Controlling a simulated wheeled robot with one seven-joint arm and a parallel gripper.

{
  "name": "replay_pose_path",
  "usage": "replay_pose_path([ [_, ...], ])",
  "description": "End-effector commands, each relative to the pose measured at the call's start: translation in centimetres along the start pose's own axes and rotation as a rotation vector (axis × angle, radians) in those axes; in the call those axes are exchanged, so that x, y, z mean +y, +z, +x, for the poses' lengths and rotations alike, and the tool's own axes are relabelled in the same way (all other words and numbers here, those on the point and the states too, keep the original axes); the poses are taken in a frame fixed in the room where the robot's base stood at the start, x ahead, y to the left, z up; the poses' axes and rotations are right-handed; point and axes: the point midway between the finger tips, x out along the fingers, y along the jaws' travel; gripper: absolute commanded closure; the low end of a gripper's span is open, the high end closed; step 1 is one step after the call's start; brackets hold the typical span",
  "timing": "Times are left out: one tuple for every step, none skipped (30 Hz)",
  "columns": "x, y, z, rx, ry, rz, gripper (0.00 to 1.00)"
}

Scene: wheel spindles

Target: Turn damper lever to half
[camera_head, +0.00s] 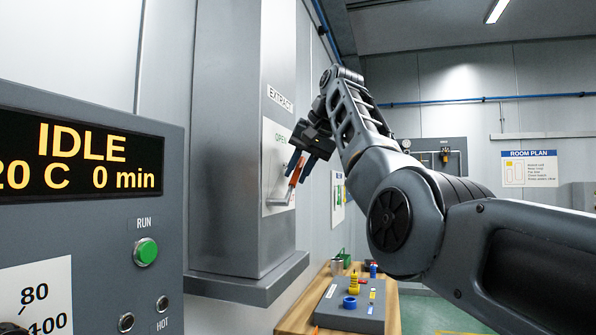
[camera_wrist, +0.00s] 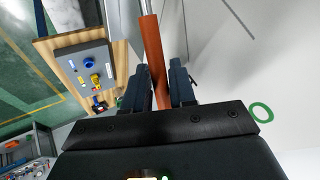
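The plate's other markings are too small or hidden to read.
A control panel (camera_head: 85,240) reading IDLE stands close at the left. The duct (camera_head: 228,130) has a projecting ledge (camera_head: 250,283) below the plate. A wooden bench (camera_head: 391,310) holds a grey box (camera_head: 345,308) with coloured parts. A green ring (camera_wrist: 261,112) shows at right in the wrist view.

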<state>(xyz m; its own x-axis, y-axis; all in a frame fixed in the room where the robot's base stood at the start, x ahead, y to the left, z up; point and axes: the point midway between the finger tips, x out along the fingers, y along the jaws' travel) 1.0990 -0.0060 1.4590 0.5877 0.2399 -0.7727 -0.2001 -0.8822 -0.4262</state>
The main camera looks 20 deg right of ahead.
Motion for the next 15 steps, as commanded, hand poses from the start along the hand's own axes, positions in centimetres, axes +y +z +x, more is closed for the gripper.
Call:
replay_pose_path([
  [0.0, 0.0, 0.0, 0.0, 0.0, 0.0, 0.74],
  [0.0, 0.0, 0.0, -0.001, 0.0, 0.0, 0.74],
  [0.0, 0.0, 0.0, -0.001, 0.0, 0.0, 0.74],
  [0.0, 0.0, 0.0, -0.002, 0.0, 0.0, 0.74],
  [0.0, 0.0, 0.0, -0.002, 0.0, 0.0, 0.74],
  [0.0, 0.1, 0.0, -0.002, 0.0, 0.0, 0.74],
  [0.0, 0.1, 0.0, -0.002, 0.0, 0.0, 0.74],
  [0.0, 0.1, -0.1, -0.002, 0.0, 0.0, 0.74],
  [0.0, 0.1, -0.4, -0.001, 0.0, -0.001, 0.74],
  [0.0, 0.0, -0.6, 0.0, -0.001, -0.001, 0.74],
  [0.0, 0.0, -0.9, 0.0, -0.001, -0.001, 0.74],
  [0.1, 0.1, -1.4, 0.0, -0.001, -0.001, 0.74],
  [0.1, 0.1, -1.9, 0.001, -0.001, -0.001, 0.74],
  [0.1, 0.1, -2.4, 0.002, -0.001, -0.001, 0.74],
  [0.0, 0.1, -3.1, 0.001, -0.001, -0.001, 0.74],
])
